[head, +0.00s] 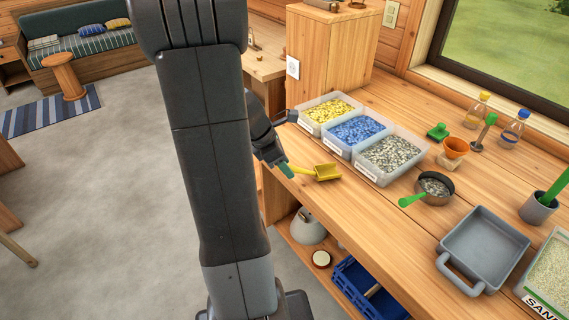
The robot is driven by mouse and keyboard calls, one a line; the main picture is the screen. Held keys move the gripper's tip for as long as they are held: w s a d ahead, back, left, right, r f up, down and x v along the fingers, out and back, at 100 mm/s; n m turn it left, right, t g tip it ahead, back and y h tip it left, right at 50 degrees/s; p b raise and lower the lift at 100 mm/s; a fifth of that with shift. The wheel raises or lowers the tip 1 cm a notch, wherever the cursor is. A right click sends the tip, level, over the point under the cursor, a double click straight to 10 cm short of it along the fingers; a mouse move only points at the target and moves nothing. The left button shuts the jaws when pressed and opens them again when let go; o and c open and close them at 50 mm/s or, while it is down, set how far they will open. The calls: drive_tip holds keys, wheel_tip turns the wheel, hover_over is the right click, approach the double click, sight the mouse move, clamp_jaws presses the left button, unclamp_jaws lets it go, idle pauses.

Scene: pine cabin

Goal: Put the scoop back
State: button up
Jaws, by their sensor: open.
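A yellow scoop (325,172) lies on the wooden bench, in front of the bins and close to the bench's front edge. Its handle points left toward my gripper (287,146). My gripper is open, at the bench's left front edge, with one teal-tipped finger close to the handle's end. I cannot tell whether they touch. Three clear bins stand in a row behind the scoop: one with yellow pieces (331,111), one with blue pieces (359,130), one with grey gravel (391,152). My arm hides part of the bench's left side.
Right of the scoop are a metal pan (434,198) with gravel and a green handle, an orange funnel (454,148), a grey tray (486,246) and a grey cup (538,208). Bottles (514,128) stand by the window.

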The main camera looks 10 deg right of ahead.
drive_tip(key=p+v, duration=0.1)
drive_tip(key=v, duration=1.1)
